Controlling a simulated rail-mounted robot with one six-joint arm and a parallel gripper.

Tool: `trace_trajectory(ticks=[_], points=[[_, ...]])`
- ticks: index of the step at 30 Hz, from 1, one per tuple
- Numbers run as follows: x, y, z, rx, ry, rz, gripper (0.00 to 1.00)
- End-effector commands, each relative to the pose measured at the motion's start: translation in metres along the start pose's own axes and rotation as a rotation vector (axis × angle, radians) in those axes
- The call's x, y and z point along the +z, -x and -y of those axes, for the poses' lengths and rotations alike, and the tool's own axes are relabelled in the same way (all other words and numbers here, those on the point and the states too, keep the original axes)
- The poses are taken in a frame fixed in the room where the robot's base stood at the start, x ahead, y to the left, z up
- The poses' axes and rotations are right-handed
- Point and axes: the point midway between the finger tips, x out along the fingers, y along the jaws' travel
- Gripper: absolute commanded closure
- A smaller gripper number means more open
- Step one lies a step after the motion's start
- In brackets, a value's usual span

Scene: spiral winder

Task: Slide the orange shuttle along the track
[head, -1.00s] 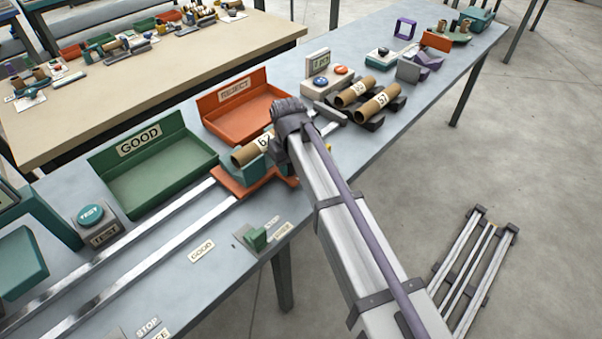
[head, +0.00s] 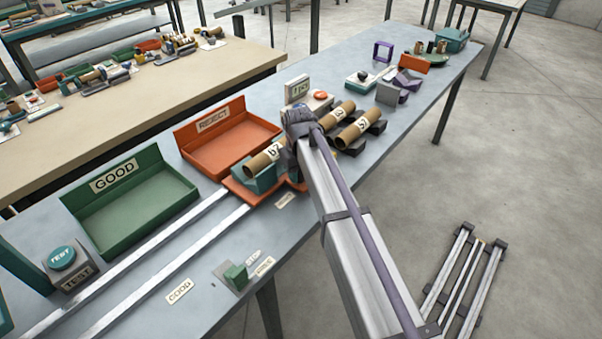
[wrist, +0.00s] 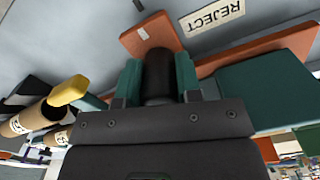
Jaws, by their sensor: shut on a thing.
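The orange shuttle (head: 240,190) sits on the two metal rails of the track (head: 160,248), in front of the reject tray. It carries a teal cradle (head: 262,182) with a cardboard tube (head: 266,157) marked 62. My gripper (wrist: 158,75) is at the shuttle's near right end. In the wrist view its teal fingers are closed on a dark upright post (wrist: 158,70) over an orange plate (wrist: 150,32). In the head view my wrist hides the fingers and part of the shuttle's right end.
The orange reject tray (head: 190,150) and green good tray (head: 130,215) stand behind the track. Two tubes lie in dark cradles (head: 372,128) right of my wrist. A TEST button (head: 62,258) is at left.

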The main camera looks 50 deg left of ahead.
Motion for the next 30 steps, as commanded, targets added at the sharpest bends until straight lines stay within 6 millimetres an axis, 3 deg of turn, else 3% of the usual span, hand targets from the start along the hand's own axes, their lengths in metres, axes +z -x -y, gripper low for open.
trace_trajectory(ticks=[3, 4, 11, 21, 26, 30], points=[[-0.003, 0.001, -0.004, 0.005, -0.003, -0.006, 1.00], [-0.003, 0.001, -0.004, 0.005, -0.003, -0.006, 0.66], [-0.003, 0.001, -0.003, 0.004, -0.002, -0.005, 0.44], [-0.002, 0.008, -0.002, 0.002, -0.002, -0.003, 0.42], [-0.002, 0.038, -0.002, 0.002, -0.002, -0.003, 0.42], [-0.002, 0.074, -0.003, 0.003, -0.002, -0.004, 0.42]])
